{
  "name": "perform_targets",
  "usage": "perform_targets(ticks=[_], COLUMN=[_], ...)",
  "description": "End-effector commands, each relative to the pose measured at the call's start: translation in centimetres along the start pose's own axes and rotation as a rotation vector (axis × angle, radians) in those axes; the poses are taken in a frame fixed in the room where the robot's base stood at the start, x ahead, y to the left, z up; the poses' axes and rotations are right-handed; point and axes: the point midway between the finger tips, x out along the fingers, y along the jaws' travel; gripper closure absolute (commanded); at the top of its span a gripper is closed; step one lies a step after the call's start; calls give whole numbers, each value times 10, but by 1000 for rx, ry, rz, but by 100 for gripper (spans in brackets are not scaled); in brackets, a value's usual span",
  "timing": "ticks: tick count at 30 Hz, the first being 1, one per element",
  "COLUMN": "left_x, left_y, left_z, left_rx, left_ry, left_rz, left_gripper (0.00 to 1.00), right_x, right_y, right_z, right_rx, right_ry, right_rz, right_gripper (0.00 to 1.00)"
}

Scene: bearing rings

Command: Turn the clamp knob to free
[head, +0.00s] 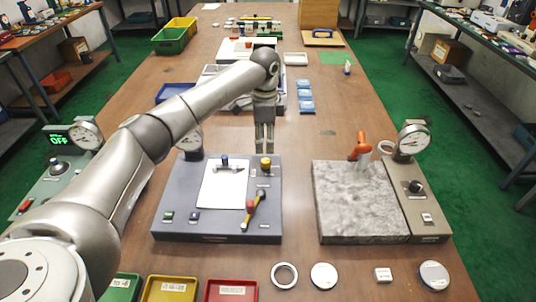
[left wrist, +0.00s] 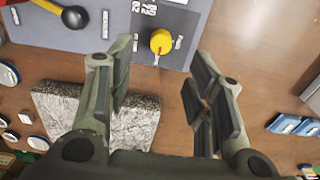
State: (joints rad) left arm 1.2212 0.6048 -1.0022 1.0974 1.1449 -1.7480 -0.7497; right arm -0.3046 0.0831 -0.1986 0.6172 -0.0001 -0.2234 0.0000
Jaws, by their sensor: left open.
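A yellow knob (head: 266,163) stands at the back right of the blue-grey panel (head: 215,228). It also shows in the left wrist view (left wrist: 161,41), with a small red mark on its edge and small labels around it that I cannot read surely. My left gripper (head: 265,147) points down just behind the knob in the head view. In the left wrist view the gripper's fingers (left wrist: 165,68) are wide apart with nothing between them, and the knob lies past the fingertips. A blue knob (head: 224,160) stands at the panel's back, by a white sheet.
A yellow-and-black lever (head: 254,210) lies across the panel's right part. A granite block (head: 358,203) with an orange-handled tool (head: 362,146) and a dial gauge (head: 413,138) stand to the right. Coloured trays (head: 231,290) and rings (head: 285,275) lie in front. Wood is bare between panel and granite.

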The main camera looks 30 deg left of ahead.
Motion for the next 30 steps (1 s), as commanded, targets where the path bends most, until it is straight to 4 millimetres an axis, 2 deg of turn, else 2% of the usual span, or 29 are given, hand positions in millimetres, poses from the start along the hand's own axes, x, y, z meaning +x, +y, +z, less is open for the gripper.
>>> perform_targets(ticks=[5, 12, 16, 25, 30], left_x=[36, 70, 78, 80, 80], left_y=[1, 0, 0, 0, 0], left_z=[1, 0, 0, 0, 0], left_rx=[-1, -1, -1, -1, -1], left_ry=[-2, -1, 1, 0, 0], left_rz=[4, 1, 0, -1, -1], left_gripper=[52, 52, 52, 53, 75], right_x=[-6, -8, -9, -8, -9], right_y=[-2, -2, -3, -4, -4], right_z=[7, -7, -14, -12, -8], right_rx=[-2, -2, -1, 0, 1], right_ry=[-11, 11, 23, 19, 13], right_rz=[-3, -3, -4, -5, -6], right_gripper=[60, 60, 60, 60, 60])
